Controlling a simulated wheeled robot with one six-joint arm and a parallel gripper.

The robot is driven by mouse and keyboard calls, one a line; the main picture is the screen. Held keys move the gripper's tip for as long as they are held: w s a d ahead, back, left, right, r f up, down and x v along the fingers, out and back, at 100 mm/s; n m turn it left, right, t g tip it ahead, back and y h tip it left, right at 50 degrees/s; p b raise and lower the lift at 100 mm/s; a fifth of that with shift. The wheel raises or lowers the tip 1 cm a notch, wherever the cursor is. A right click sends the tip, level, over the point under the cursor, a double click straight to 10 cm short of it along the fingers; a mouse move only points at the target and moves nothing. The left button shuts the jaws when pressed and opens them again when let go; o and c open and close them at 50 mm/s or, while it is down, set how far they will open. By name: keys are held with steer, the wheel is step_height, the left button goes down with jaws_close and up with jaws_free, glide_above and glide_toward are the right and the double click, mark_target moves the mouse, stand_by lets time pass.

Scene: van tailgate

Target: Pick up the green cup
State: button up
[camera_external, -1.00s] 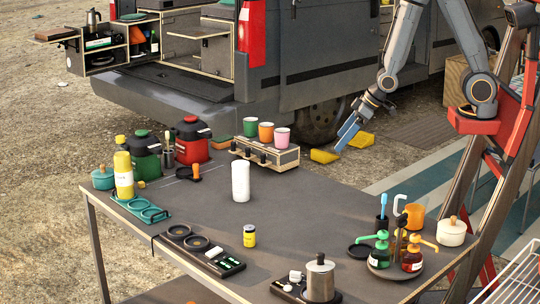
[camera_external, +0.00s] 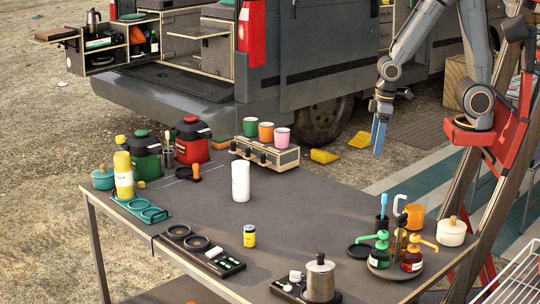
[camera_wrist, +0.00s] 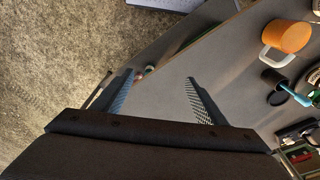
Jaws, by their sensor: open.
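The green cup (camera_external: 250,127) stands upright on a wooden rack at the back of the table, left of an orange cup (camera_external: 266,132) and a pink cup (camera_external: 282,137). My gripper (camera_external: 378,138) hangs with its blue fingers pointing down, well to the right of the cups, near the table's far right edge. In the wrist view my gripper (camera_wrist: 161,97) shows two fingers spread apart with nothing between them. The green cup is not visible in the wrist view.
The rack (camera_external: 275,157) stands near red and green canisters. A white cylinder (camera_external: 240,181) stands mid-table. Pump bottles, a toothbrush cup and an orange mug (camera_external: 414,216) crowd the right side; the orange mug also shows in the wrist view (camera_wrist: 286,36). The table's middle right is clear.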

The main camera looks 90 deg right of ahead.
steer(key=w+d+r+m+t+b, duration=0.1)
steer(key=w+d, duration=0.2)
steer(key=w, duration=0.5)
steer(key=w+d+r, duration=0.1)
steer(key=w+d, duration=0.1)
steer(key=w, duration=0.6)
steer(key=m+t+h+b, duration=0.2)
steer(key=m+b, duration=0.1)
steer(key=m, duration=0.1)
glide_toward(251, 120)
steer(key=shift+w+a+f, duration=0.3)
steer(key=shift+w+a, duration=0.15)
steer(key=shift+a, duration=0.15)
steer(key=shift+w+a+f, duration=0.3)
steer(key=shift+w+a, duration=0.15)
steer(key=shift+a, duration=0.1)
steer(key=shift+s+p+x, duration=0.2)
steer(key=shift+p+x, duration=0.55)
steer(key=shift+x, duration=1.1)
steer(key=shift+s+p+x, duration=0.25)
steer(key=shift+p+x, duration=0.5)
steer(key=shift+x, duration=1.15)
steer(key=shift+d+f, duration=0.1)
steer(key=shift+f, duration=0.05)
steer(key=c, duration=1.1)
